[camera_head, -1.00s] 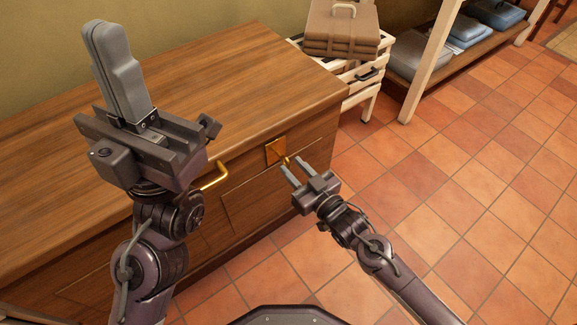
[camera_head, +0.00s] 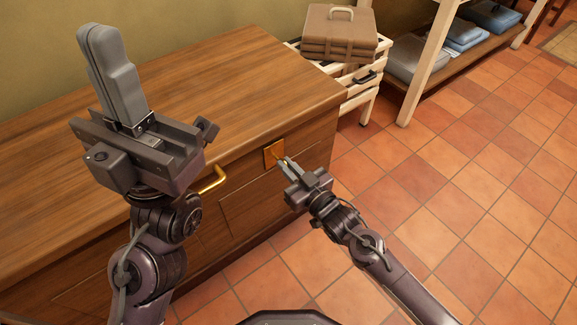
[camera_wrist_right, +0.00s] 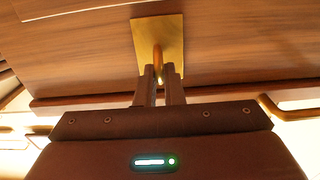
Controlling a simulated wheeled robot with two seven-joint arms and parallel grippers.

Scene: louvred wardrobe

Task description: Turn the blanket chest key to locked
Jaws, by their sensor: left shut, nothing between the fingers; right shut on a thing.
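The wooden blanket chest (camera_head: 190,100) fills the left and middle of the head view. A brass lock plate (camera_head: 274,153) is on its front near the right end, and shows in the right wrist view (camera_wrist_right: 158,42). The brass key (camera_wrist_right: 158,66) stands out from the plate. My right gripper (camera_head: 284,166) is shut on the key; in the right wrist view its fingers (camera_wrist_right: 160,82) sit close on either side of it. My left gripper (camera_head: 103,58) is shut and empty, pointing up above the chest's left part.
A brass handle (camera_head: 214,180) is on the chest front, left of the lock plate. A shelf with blue folded items (camera_head: 470,35) stands further right. The tiled floor (camera_head: 460,170) is clear.

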